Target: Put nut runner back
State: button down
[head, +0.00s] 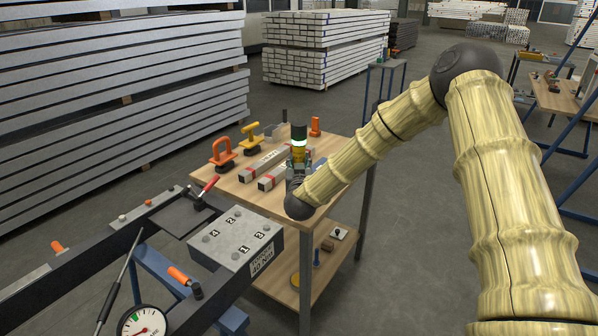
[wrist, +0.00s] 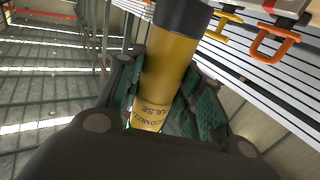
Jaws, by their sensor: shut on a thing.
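The nut runner (head: 299,153) is a yellow and black cylinder with a glowing pale green ring near its dark top. It stands upright in my gripper (head: 297,174) above the near right part of the wooden table. In the wrist view the nut runner (wrist: 166,75) runs between the green-padded fingers of my gripper (wrist: 165,100), with dark lettering on its yellow body. My gripper is shut on it. Its lower end is hidden by the gripper, and I cannot tell whether it touches the table.
The wooden table (head: 333,146) holds an orange-handled tool (head: 222,153), a yellow-handled tool (head: 251,138), an orange item (head: 315,126) and two grey bars (head: 262,164). A numbered grey block (head: 237,238) sits on the dark frame in front. A dial gauge (head: 143,323) is near left.

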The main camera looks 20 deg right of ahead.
jog(key=shift+f, duration=1.5)
jog(key=c, duration=1)
grip_release()
jog(key=shift+o, duration=0.2)
jog(key=shift+f, duration=0.1)
jog(key=b+v, duration=0.1)
jog(key=v, duration=1.1)
jog(key=shift+b, duration=0.4)
